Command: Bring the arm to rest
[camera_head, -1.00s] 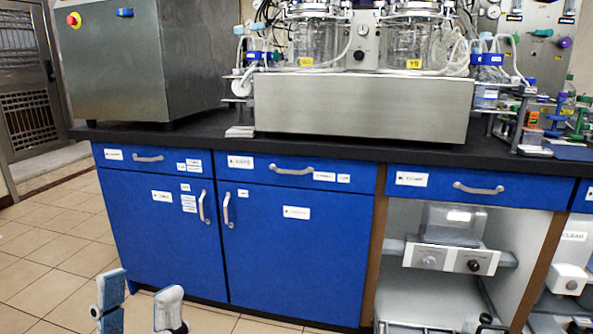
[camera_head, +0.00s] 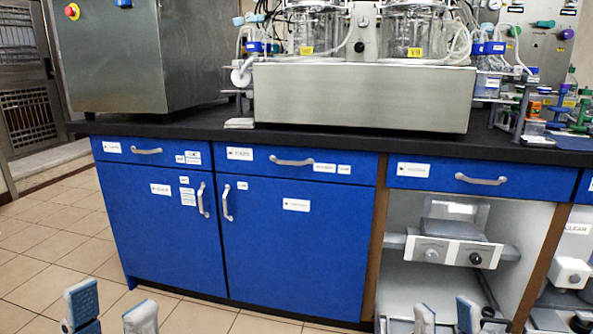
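My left gripper (camera_head: 112,312) shows at the bottom left edge, in front of the tiled floor. Its two pale and blue fingers stand apart with nothing between them. My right gripper (camera_head: 446,318) shows at the bottom edge right of centre, in front of the open shelf bay. Its two fingertips are apart, with nothing seen between them. Both grippers are low in the view, below the worktop, and the picture cuts off most of each. The arms behind them are out of view.
A black worktop (camera_head: 330,140) on blue cabinets (camera_head: 290,255) crosses the view. It carries the twin bioreactors' steel base (camera_head: 362,95), a large steel box (camera_head: 150,60) and small racks at the right. A grey device (camera_head: 455,250) sits in the open bay. Floor at left (camera_head: 60,225) is clear.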

